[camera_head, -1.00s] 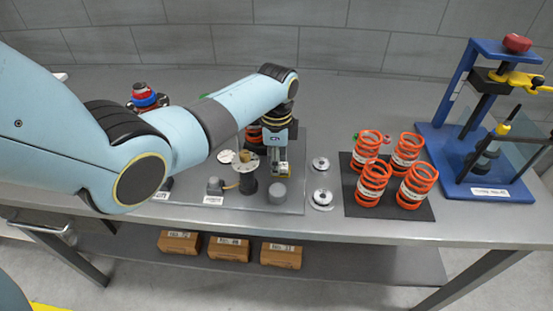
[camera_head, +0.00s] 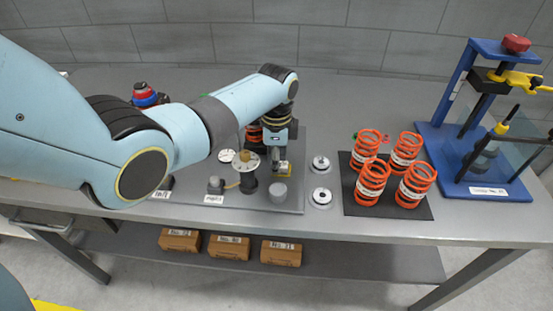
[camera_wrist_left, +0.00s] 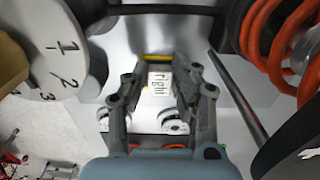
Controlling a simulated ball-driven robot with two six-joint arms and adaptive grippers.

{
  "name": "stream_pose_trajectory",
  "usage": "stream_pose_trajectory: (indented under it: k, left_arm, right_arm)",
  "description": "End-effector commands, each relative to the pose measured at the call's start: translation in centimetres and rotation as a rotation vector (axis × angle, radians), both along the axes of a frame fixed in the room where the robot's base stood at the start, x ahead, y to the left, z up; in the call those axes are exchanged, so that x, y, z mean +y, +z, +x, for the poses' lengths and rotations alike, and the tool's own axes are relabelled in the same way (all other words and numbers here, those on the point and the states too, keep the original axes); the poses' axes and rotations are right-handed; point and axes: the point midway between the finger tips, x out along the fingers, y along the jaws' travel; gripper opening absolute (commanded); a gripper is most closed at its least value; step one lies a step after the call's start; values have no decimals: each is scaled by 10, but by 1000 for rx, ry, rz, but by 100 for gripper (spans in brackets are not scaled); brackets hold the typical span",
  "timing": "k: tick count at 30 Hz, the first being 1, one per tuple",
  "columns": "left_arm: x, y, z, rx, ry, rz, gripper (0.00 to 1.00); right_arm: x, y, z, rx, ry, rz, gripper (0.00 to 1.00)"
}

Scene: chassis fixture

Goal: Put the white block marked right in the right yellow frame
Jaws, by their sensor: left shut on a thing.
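My left gripper (camera_head: 283,160) is low over the right part of the grey fixture plate (camera_head: 225,203). In the left wrist view its fingers (camera_wrist_left: 160,72) are closed on the two sides of the white block (camera_wrist_left: 161,84), whose printed word "right" faces the camera. A yellow strip (camera_wrist_left: 158,57), part of a yellow frame, shows at the far edge of the block. In the head view a bit of yellow (camera_head: 283,169) shows just under the fingers. I cannot tell how deep the block sits in the frame. The right gripper is not in view.
A dark post with a round flange (camera_head: 247,162) and a grey cylinder (camera_head: 278,193) stand close to the gripper. Two silver discs (camera_head: 321,196) lie to the right. Several orange springs (camera_head: 372,178) stand on a black mat, beside a blue press (camera_head: 450,150).

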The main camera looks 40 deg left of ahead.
Motion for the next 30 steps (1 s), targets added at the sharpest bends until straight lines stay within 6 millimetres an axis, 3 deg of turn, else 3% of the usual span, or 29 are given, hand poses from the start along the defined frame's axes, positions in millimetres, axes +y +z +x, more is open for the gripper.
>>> stream_pose_trajectory:
  k: [30]
  left_arm:
    - [0, -2, 0, 0, 0, 0, 3]
  right_arm:
    - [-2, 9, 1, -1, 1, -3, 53]
